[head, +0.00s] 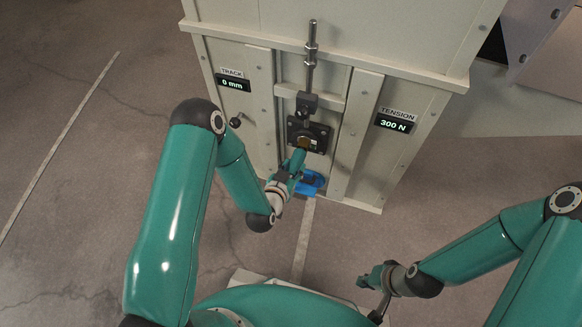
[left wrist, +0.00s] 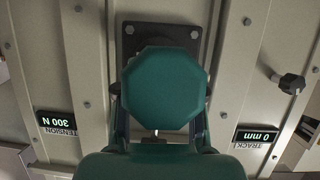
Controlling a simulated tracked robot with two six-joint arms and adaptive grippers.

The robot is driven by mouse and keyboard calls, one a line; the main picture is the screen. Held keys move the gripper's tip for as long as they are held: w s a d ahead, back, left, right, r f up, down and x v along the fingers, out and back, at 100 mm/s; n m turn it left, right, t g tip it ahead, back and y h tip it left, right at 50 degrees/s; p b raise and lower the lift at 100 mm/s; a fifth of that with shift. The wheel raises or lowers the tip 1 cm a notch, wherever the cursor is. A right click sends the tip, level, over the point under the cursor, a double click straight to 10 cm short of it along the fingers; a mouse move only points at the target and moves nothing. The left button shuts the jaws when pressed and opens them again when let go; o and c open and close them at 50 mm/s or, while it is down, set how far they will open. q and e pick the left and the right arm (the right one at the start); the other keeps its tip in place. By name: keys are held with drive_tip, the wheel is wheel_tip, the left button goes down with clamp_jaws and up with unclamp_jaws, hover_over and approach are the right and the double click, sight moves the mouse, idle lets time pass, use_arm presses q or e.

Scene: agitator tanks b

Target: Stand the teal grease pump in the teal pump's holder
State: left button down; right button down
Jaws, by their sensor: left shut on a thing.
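My left gripper (head: 285,176) is shut on the teal grease pump (head: 297,159), in front of the pale cabinet. In the left wrist view the pump (left wrist: 165,88) shows as a teal eight-sided end between the fingers, hiding much of what lies behind it. In the head view a brass-coloured part (head: 304,143) is at the pump's far end, in front of a black plate (head: 318,135); I cannot tell whether they touch. My right gripper (head: 370,279) is low at the right, its jaws too small to read. I cannot make out the teal pump's holder.
The pale cabinet (head: 400,157) has a TRACK display (head: 233,83) and a TENSION display (head: 396,123). A threaded rod (head: 311,60) stands above the black plate. A blue piece (head: 313,181) lies partly hidden behind the left gripper. Open floor (head: 80,180) lies to the left.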

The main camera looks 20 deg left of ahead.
use_arm(q)
drive_tip(key=shift+s, duration=0.6)
idle(0.4)
drive_tip(key=c, duration=1.4)
unclamp_jaws()
drive_tip(key=shift+c, duration=0.2)
clamp_jaws()
drive_tip(key=shift+s, duration=0.1)
drive_tip(key=shift+s, duration=1.25)
drive_tip(key=shift+s, duration=0.1)
